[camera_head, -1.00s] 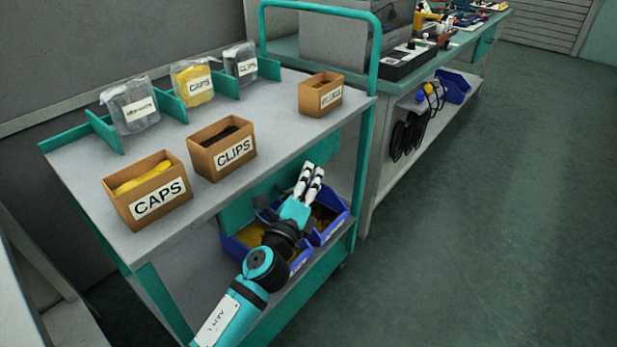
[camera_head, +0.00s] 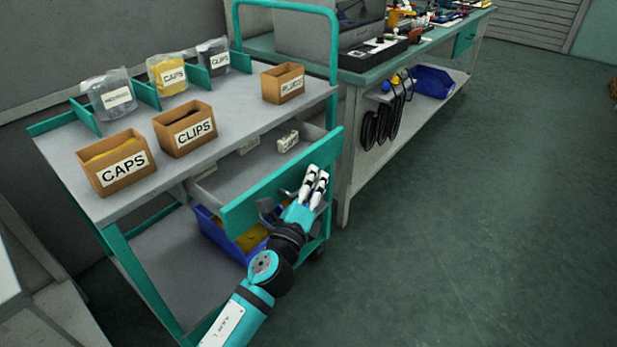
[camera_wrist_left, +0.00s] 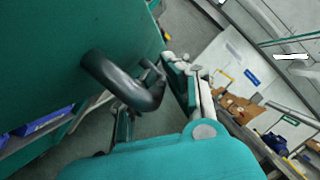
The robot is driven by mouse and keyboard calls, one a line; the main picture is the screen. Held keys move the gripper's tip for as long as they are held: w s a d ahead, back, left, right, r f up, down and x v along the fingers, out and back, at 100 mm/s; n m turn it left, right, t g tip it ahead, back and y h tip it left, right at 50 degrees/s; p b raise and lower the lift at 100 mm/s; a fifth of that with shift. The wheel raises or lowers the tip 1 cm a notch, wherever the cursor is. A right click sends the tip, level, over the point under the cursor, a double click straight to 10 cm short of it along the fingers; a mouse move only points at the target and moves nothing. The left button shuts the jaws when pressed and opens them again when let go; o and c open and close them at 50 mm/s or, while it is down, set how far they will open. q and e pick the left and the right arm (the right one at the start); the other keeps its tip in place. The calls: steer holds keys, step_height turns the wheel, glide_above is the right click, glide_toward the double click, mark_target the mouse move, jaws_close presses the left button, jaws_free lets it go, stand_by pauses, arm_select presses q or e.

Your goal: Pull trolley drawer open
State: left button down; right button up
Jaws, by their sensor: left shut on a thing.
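The trolley drawer (camera_head: 285,178) stands out from under the trolley's top shelf, with its teal front facing me and its grey inside showing. In the left wrist view the teal drawer front (camera_wrist_left: 60,50) fills the upper left, and a dark curved handle (camera_wrist_left: 125,85) sticks out from it. My left gripper (camera_head: 316,176) is at the drawer front, shut on the handle. Its fingers also show in the left wrist view (camera_wrist_left: 172,85), by the handle's outer end. In the head view the handle is mostly hidden by my gripper. My right gripper is not in view.
Open boxes labelled CAPS (camera_head: 118,165) and CLIPS (camera_head: 186,130) stand on the trolley top (camera_head: 225,118). A blue bin (camera_head: 222,238) sits on the lower shelf. A workbench (camera_head: 352,120) stands behind to the right. The floor (camera_head: 460,220) at right is clear.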

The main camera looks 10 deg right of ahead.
arm_select(q)
steer(key=s+d, duration=0.5)
steer(key=shift+s+d, duration=0.35)
steer(key=shift+s, duration=0.05)
steer(key=shift+f, duration=0.1)
steer(key=c, duration=1.4)
jaws_free()
steer(key=v, duration=1.2)
